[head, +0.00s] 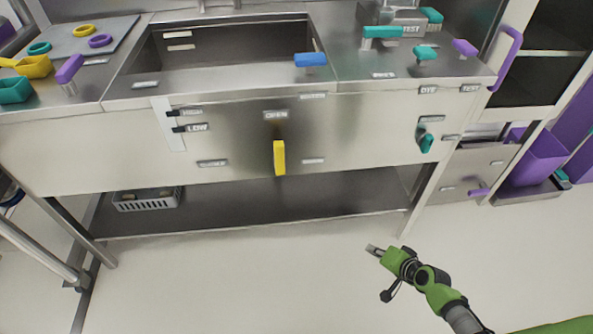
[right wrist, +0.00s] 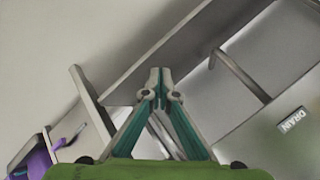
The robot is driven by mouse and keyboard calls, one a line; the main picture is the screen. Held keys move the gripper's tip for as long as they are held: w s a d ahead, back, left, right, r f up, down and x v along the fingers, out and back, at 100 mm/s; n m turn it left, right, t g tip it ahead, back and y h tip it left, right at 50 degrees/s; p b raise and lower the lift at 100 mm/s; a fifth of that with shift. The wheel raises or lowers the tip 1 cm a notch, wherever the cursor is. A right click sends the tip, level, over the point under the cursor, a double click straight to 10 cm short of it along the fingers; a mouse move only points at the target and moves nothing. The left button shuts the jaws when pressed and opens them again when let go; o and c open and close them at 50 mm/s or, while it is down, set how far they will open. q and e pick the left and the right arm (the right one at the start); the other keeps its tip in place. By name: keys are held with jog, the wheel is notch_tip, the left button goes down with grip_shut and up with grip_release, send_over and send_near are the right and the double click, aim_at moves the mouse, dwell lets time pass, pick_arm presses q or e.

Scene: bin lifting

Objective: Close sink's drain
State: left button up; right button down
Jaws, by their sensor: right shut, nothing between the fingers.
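The steel sink (head: 225,75) is set in the counter. A yellow handle (head: 279,158) hangs vertically on the front panel, below a label reading OPEN (head: 275,115). A label reading DRAIN (right wrist: 296,121) shows in the right wrist view. The drain hole itself cannot be made out. My right gripper (head: 375,250) is low in front of the counter, to the right of and below the yellow handle, apart from it. Its fingers meet at the tips in the right wrist view (right wrist: 160,76) and hold nothing. My left gripper is not in view.
A blue lever (head: 310,60) stands at the sink's right edge. A teal handle (head: 427,143) is on the right of the front panel. A grey basket (head: 147,199) sits on the lower shelf (head: 250,205). The floor (head: 260,280) before the counter is clear.

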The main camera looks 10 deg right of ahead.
aim_at(279, 155)
jog(key=w+a+r+m+t+y+b, duration=0.1)
jog(key=w+a+r+t+y+b, duration=0.15)
jog(key=w+r, duration=0.4)
jog(key=w+a+r+m+t+y+b, duration=0.1)
jog(key=w+a+r+y+b, duration=0.2)
jog(key=r, duration=0.6)
pick_arm(q)
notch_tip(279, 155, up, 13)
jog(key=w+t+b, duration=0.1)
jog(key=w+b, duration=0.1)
jog(key=b, duration=0.3)
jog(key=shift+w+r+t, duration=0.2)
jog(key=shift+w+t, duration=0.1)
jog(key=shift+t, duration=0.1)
pick_arm(e)
jog(key=s+a+r+y, duration=0.1)
jog(key=a+r+y, duration=0.1)
jog(key=r, duration=0.5)
jog(key=s+a+r+y, duration=0.1)
jog(key=a+r+y, duration=0.1)
jog(key=r, duration=0.5)
jog(key=shift+a+n, duration=0.3)
jog(key=shift+a, duration=0.55)
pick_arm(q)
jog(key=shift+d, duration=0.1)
